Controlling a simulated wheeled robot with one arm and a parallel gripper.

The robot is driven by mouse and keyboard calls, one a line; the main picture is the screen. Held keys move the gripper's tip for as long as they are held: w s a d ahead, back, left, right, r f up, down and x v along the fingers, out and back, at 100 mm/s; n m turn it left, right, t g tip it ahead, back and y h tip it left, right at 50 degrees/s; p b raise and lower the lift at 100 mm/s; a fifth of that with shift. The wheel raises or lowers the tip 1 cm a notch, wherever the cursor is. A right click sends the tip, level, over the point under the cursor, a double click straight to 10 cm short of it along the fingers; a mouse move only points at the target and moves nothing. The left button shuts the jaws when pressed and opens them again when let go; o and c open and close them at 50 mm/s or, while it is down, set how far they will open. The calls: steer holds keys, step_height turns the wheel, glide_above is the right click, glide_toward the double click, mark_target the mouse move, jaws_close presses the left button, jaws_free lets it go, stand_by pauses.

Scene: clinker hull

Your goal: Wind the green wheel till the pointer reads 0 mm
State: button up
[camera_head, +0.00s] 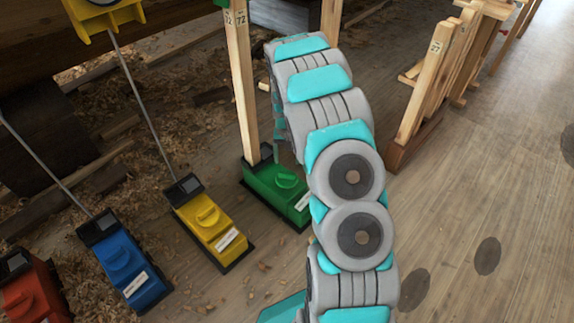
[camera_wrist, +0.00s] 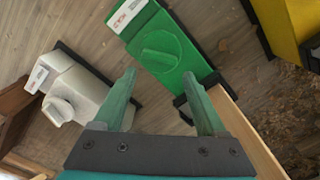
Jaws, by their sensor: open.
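The green box (camera_head: 277,190) stands on the floor, just left of my arm in the head view. Its green wheel (camera_head: 287,178), a round knob with a raised bar, sits on its top. In the wrist view the green box (camera_wrist: 140,20) lies ahead, and the wheel (camera_wrist: 160,52) is beyond the fingertips. My gripper (camera_wrist: 158,82) is open and empty, its two green fingers spread apart, short of the wheel and not touching it. In the head view my gripper is hidden behind my arm. The pointer and its scale reading cannot be made out.
A wooden post (camera_head: 240,80) rises behind the green box. Yellow (camera_head: 212,228), blue (camera_head: 130,268) and red (camera_head: 30,295) boxes stand to the left. A white box (camera_wrist: 78,95) with a knob shows in the wrist view. Wooden trestles (camera_head: 425,85) stand right; open floor lies beyond.

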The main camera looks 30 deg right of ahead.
mark_target(287, 173)
steer(key=n, duration=0.6)
steer(key=shift+r+n, duration=0.1)
steer(key=shift+n, duration=0.2)
steer(key=c, duration=0.4)
steer(key=n, duration=0.9)
steer(key=shift+p, duration=0.3)
steer(key=shift+n, duration=0.3)
steer(key=shift+f, duration=3.85)
steer(key=shift+c, duration=0.2)
jaws_close()
